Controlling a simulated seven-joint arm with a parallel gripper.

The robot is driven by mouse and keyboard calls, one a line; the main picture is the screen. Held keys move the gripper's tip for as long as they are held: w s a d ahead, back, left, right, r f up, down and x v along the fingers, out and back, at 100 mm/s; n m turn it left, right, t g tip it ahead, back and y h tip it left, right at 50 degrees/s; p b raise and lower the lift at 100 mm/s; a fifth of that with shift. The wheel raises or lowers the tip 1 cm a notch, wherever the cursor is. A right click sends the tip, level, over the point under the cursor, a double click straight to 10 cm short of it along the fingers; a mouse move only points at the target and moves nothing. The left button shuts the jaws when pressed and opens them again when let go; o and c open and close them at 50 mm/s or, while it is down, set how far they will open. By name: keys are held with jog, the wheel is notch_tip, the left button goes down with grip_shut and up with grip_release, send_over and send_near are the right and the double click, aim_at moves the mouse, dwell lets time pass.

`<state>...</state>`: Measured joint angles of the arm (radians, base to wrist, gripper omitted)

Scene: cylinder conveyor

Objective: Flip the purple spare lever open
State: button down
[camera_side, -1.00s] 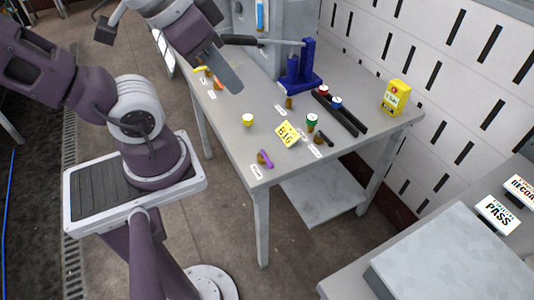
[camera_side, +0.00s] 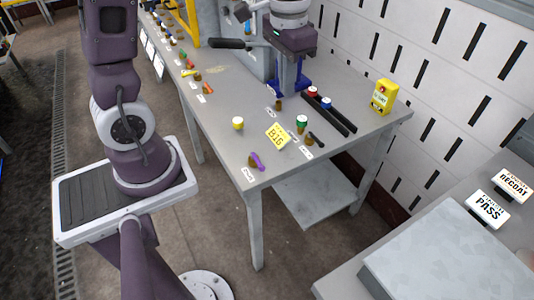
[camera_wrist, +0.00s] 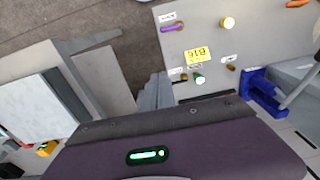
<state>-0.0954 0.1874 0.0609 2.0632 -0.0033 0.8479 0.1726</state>
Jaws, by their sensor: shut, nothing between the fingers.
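The purple lever (camera_side: 258,162) sits on a small brown mount near the table's front corner, beside a white label (camera_side: 248,174). In the wrist view the purple lever (camera_wrist: 173,27) lies near the table edge at the top. My gripper's dark purple hand (camera_side: 291,39) is above the blue stand at the back of the table, well away from the lever. The grey fingers (camera_wrist: 155,93) show in the wrist view, shut and empty, apart from the lever.
A yellow B16 card (camera_side: 278,136), a yellow knob (camera_side: 238,123) and a green-topped part (camera_side: 302,121) are near the lever. The blue stand (camera_side: 303,82), black rails (camera_side: 330,112) and yellow box (camera_side: 383,96) stand farther back.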

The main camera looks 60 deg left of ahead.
aim_at(257, 162)
jog(key=w+a+f+g, duration=0.1)
jog(key=w+a+f, duration=0.1)
jog(key=f, duration=0.5)
jog(key=w+a+f+g, duration=0.2)
jog(key=f, duration=0.5)
jog(key=shift+w+f, duration=0.15)
jog(key=shift+f, duration=0.1)
jog(key=shift+a, duration=0.1)
jog(key=x, duration=0.9)
jog(key=shift+s, duration=0.2)
jog(key=s, duration=0.1)
jog(key=s+f, duration=0.1)
jog(key=s, duration=0.1)
jog(key=shift+f, duration=0.25)
jog(key=shift+s+f, duration=0.1)
jog(key=shift+s, duration=0.4)
